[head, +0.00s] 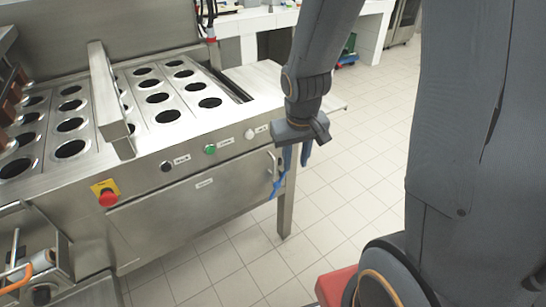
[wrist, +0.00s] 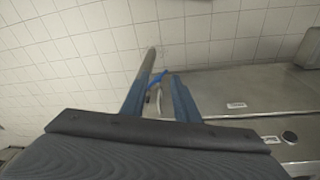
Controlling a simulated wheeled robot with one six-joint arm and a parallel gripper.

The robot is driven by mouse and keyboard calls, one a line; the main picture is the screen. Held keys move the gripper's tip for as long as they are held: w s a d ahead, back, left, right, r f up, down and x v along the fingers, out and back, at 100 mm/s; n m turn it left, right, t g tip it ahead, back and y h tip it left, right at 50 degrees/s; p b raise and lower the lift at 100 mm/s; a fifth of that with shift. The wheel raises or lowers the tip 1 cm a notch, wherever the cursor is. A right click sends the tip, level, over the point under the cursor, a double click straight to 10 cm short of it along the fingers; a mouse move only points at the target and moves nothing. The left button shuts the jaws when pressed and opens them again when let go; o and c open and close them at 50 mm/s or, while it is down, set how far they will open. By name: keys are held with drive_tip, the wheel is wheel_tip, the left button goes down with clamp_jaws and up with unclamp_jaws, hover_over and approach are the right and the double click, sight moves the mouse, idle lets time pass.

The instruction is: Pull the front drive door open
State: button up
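The front drive door (head: 190,208) is a wide steel panel on the front of the machine, and it looks shut, flush with the frame. Its upright bar handle (head: 271,164) is at the door's right end. The door also shows in the wrist view (wrist: 235,88), with a small white label. My gripper (head: 296,158) is beside the handle, just to its right in the head view. In the wrist view its two blue fingers (wrist: 160,98) are apart, and the handle (wrist: 159,100) appears between them. I cannot tell whether they touch it.
Above the door are a green button (head: 210,149), a black knob (head: 166,167) and a white knob (head: 249,134). A red emergency stop (head: 108,198) is at the left. A blue strip (head: 273,188) hangs by the handle. A steel leg (head: 286,210) stands below; the tiled floor in front is clear.

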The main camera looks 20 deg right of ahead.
drive_tip(key=w+f+p, duration=0.2)
drive_tip(key=w+f, duration=0.1)
drive_tip(key=w, duration=0.3)
drive_tip(key=n+t+y+p, duration=0.1)
drive_tip(key=t+p, duration=0.1)
hover_over(274, 161)
drive_tip(key=s, duration=0.2)
wheel_tip(274, 161, down, 6)
drive_tip(key=shift+d+p+x, duration=0.2)
drive_tip(key=shift+p+x, duration=0.2)
drive_tip(key=shift+x, duration=3.1)
clamp_jaws()
